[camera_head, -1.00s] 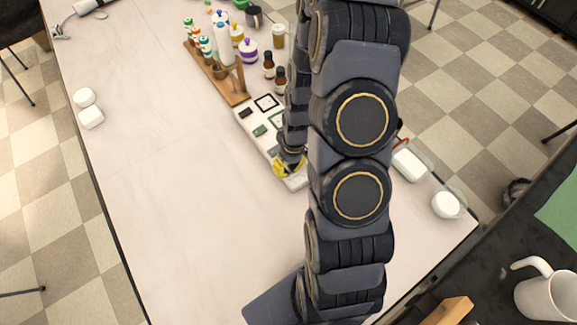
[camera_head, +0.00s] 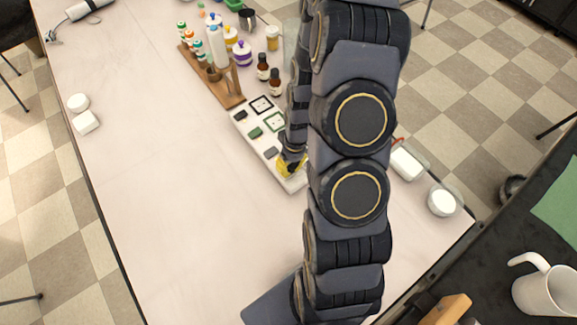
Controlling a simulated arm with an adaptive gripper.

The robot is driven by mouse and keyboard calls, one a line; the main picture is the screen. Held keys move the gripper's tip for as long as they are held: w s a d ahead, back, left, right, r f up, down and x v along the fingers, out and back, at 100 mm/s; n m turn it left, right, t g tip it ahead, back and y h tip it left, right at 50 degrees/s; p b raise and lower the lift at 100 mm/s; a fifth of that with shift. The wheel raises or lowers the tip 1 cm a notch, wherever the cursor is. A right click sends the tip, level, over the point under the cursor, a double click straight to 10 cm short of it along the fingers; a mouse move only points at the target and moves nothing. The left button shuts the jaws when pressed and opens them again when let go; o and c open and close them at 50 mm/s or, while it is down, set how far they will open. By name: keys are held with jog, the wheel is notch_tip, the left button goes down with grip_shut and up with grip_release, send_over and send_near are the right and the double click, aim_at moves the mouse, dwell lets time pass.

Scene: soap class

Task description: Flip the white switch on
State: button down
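A long white board (camera_head: 283,176) lies on the table, with small dark and green pieces along it. My gripper (camera_head: 290,168) is over the near end of this board, with yellow at its tip. My arm hides the right side of the board. I cannot make out a white switch on it, and it may be hidden behind my gripper or too small to tell. I cannot see whether the fingers are open or shut, or whether they touch the board.
A wooden rack (camera_head: 229,97) with several bottles stands beyond the board. Two brown bottles (camera_head: 263,68) (camera_head: 275,83) stand beside it. Two white soaps (camera_head: 86,122) (camera_head: 78,101) lie at the left. White pieces in clear dishes (camera_head: 407,163) (camera_head: 442,201) lie right of my arm. The table's left-middle is clear.

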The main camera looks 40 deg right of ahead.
notch_tip(320, 180, up, 14)
jog(key=d, duration=0.1)
jog(key=shift+d, duration=0.35)
dwell(0.4)
jog(key=n, duration=0.6)
jog(key=n+y, duration=0.1)
jog(key=n, duration=0.5)
jog(key=n+y, duration=0.1)
jog(key=n, duration=0.5)
jog(key=shift+w+d+r, duration=0.1)
jog(key=shift+w+r, duration=0.1)
jog(key=shift+r, duration=0.05)
jog(key=shift+f, duration=0.1)
jog(key=shift+y, duration=0.3)
jog(key=x, duration=1.2)
jog(key=shift+d+f, duration=0.2)
jog(key=shift+f, duration=0.75)
